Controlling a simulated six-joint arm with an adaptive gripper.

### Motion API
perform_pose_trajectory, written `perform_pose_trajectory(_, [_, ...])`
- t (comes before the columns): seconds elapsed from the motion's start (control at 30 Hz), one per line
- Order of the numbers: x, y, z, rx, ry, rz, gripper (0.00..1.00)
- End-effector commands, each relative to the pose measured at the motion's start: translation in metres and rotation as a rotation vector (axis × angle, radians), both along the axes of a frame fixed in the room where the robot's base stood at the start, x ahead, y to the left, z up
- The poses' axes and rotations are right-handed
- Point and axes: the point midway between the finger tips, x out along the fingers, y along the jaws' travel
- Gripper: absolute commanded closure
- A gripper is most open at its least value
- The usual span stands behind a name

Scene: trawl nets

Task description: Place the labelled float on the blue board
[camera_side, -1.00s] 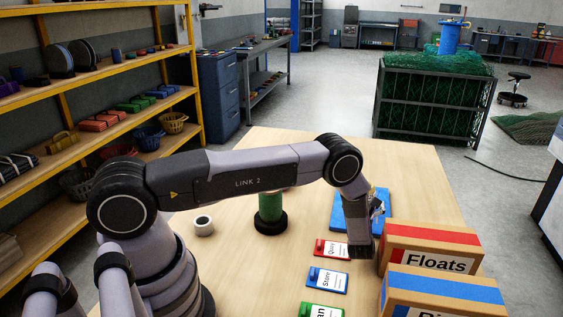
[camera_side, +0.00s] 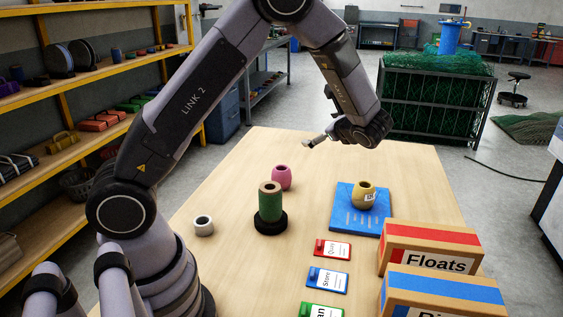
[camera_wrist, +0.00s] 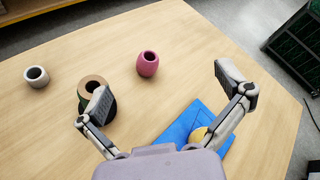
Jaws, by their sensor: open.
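A yellow float (camera_side: 363,195) with a white label on its side sits on the blue board (camera_side: 347,222), near the board's upper right. In the wrist view the float (camera_wrist: 198,134) and the board (camera_wrist: 178,128) are partly hidden behind my right finger. My gripper (camera_side: 322,142) is raised above the far part of the table, apart from the float. In the wrist view my gripper (camera_wrist: 165,90) has its two fingers spread wide with nothing between them.
A pink float (camera_side: 281,177), a green spool on a black base (camera_side: 270,203) and a white ring (camera_side: 203,225) stand left of the board. Several label cards (camera_side: 328,279) lie in front. A Floats box (camera_side: 428,246) and a blue-striped box (camera_side: 440,289) stand at right.

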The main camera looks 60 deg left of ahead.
Motion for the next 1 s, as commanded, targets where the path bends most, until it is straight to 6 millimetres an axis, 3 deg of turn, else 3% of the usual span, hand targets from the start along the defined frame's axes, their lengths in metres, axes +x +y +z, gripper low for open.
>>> perform_pose_trajectory(0.03, [-0.024, 0.003, 0.025, -0.085, -0.067, 0.074, 0.0])
perform_pose_trajectory(0.2, [-0.106, -0.003, 0.072, -0.389, -0.273, 0.298, 0.0])
perform_pose_trajectory(0.5, [-0.231, -0.056, 0.108, -0.965, -0.676, 0.589, 0.0])
perform_pose_trajectory(0.7, [-0.274, -0.092, 0.114, -1.265, -0.871, 0.684, 0.0])
perform_pose_trajectory(1.0, [-0.287, -0.106, 0.115, -1.382, -0.939, 0.717, 0.0])
